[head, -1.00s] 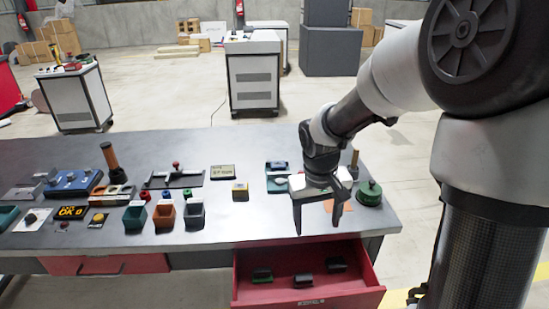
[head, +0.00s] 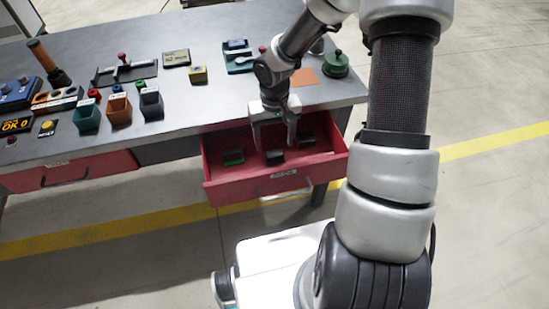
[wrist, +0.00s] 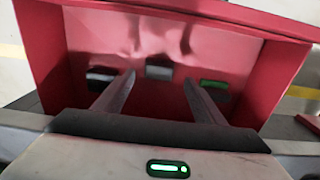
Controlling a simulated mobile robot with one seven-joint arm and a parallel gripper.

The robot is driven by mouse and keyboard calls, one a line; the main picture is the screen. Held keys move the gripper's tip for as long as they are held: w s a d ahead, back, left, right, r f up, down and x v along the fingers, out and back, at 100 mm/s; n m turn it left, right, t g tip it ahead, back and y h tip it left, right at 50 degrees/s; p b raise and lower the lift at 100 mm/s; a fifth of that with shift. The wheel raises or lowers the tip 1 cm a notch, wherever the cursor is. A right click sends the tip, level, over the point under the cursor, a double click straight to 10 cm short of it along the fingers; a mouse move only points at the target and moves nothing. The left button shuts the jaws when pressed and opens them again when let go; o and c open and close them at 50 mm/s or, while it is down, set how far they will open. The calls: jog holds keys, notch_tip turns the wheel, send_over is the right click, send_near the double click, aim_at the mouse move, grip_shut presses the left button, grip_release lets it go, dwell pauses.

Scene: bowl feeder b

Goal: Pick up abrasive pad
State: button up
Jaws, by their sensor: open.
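The open red drawer (head: 225,192) holds three small dark blocks. One has a green top (head: 233,157), a dark grey one (head: 275,156) lies in the middle, and a black one (head: 306,138) lies at the right. I cannot tell for sure which is the abrasive pad. In the wrist view the green-topped block (wrist: 214,86) is at the right, the grey one (wrist: 159,72) in the middle and the black one (wrist: 101,76) at the left. My gripper (head: 274,145) is open and empty, pointing down over the drawer, with the middle block between its fingers in the wrist view.
The grey table (head: 190,100) stands behind the drawer. On it are an orange sheet (head: 304,77), a green round container (head: 336,65), a yellow block (head: 198,75) and small bins (head: 119,109). The drawer walls surround the blocks closely.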

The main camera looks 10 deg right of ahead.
aim_at(275, 153)
jog(key=shift+w+f+b, duration=0.2)
jog(key=shift+f+b, duration=0.6)
jog(key=shift+f, duration=1.95)
jog(key=shift+c, duration=0.4)
jog(key=c, duration=1.1)
